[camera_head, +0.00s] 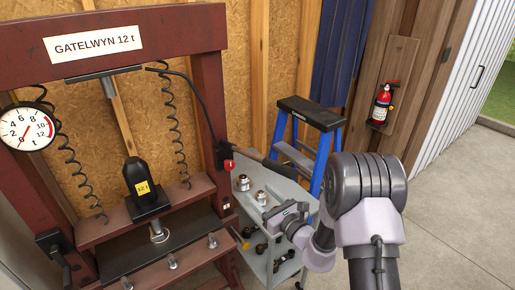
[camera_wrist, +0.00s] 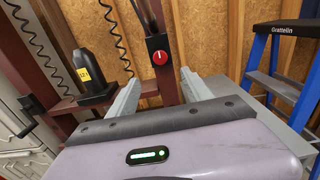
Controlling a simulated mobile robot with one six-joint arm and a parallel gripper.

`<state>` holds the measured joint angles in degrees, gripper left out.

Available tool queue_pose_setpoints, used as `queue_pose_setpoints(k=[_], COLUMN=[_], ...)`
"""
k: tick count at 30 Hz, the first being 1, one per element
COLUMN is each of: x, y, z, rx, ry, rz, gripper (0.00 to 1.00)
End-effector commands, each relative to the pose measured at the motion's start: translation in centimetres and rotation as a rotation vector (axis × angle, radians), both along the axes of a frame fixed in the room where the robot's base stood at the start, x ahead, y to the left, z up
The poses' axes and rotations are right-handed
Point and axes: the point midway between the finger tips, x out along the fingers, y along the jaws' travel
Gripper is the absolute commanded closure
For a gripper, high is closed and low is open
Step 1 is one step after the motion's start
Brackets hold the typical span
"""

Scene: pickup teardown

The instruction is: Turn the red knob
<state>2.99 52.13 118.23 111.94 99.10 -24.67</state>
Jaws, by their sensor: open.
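The red knob (camera_head: 229,164) sits on a small black box on the right post of the dark red press. In the wrist view, the knob (camera_wrist: 160,57) is round, with a pale mark on its face. It lies beyond my gripper's fingertips, roughly midway between them in the picture. My gripper (camera_wrist: 160,77) is open and empty, its two grey fingers spread apart. In the head view, my gripper (camera_head: 278,212) is below and to the right of the knob, apart from it, in front of the grey cart.
The grey cart (camera_head: 243,205) holds metal parts beside the press (camera_head: 208,110). A blue stepladder (camera_head: 328,150) stands behind it. A black jack (camera_head: 138,178) sits on the press. A red extinguisher (camera_head: 382,103) hangs at right. The concrete floor is clear at lower right.

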Motion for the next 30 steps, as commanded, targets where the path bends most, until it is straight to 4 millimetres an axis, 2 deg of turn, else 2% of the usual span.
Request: queue_pose_setpoints(k=[5, 12, 18, 24, 30], x=[2.6, 8.7, 12.6, 14.2, 14.3], y=[1.7, 5.9, 8.5, 9.5, 9.6], z=[-0.3, -0.4, -0.4, -0.3, -0.3], rx=[0.002, 0.001, 0.002, 0.002, 0.002], ry=[-0.001, -0.001, 0.001, 0.003, 0.004], rz=[-0.005, -0.003, -0.005, -0.005, -0.005], gripper=[0.42, 0.42, 0.42, 0.42, 0.42])
